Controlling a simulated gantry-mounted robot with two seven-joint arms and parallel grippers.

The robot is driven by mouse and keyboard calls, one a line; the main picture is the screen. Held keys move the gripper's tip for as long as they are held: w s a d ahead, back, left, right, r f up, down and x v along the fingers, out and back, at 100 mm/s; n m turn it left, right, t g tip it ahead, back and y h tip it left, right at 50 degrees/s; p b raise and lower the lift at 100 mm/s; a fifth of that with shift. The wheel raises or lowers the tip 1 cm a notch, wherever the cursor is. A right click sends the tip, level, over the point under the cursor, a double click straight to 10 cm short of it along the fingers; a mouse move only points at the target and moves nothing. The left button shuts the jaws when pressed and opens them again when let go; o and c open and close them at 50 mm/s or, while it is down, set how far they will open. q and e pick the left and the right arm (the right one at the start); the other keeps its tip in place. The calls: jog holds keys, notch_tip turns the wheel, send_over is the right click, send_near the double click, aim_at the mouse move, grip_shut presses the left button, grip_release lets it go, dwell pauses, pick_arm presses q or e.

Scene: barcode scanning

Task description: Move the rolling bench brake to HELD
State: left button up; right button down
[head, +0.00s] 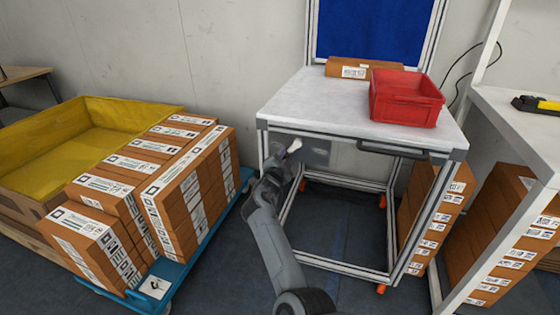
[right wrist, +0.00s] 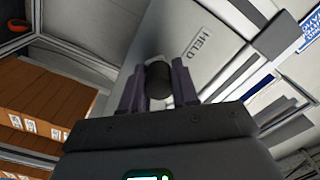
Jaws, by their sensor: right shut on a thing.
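The rolling bench (head: 310,100) stands at the centre with a white top, a metal frame and orange casters. A grey brake plate (head: 316,153) sits under its front left edge. My right gripper (head: 283,157) is at this plate. In the right wrist view, the fingers (right wrist: 158,88) are shut around a dark round knob (right wrist: 158,78), the brake lever's end. A HELD label (right wrist: 198,43) is on the plate, beside and beyond the knob. The rest of the lever is mostly hidden, so its exact setting cannot be told. My left gripper is not in view.
A red bin (head: 405,105) and a flat brown box (head: 345,69) rest on the bench top. A blue cart (head: 155,287) with stacked boxes stands at left, by a yellow-lined crate (head: 50,160). More boxes (head: 500,225) stand at right.

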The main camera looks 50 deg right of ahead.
jog(key=shift+d+m, duration=0.15)
jog(key=shift+m, duration=0.75)
jog(key=c, duration=1.1)
grip_release()
jog(key=shift+c, duration=0.2)
jog(key=shift+o, duration=1.3)
jog(key=shift+a+r, duration=0.1)
jog(key=shift+a, duration=0.35)
jog(key=p+v, duration=0.4)
jog(key=v, duration=0.6)
jog(key=shift+s+d, duration=0.15)
jog(key=shift+s, duration=0.1)
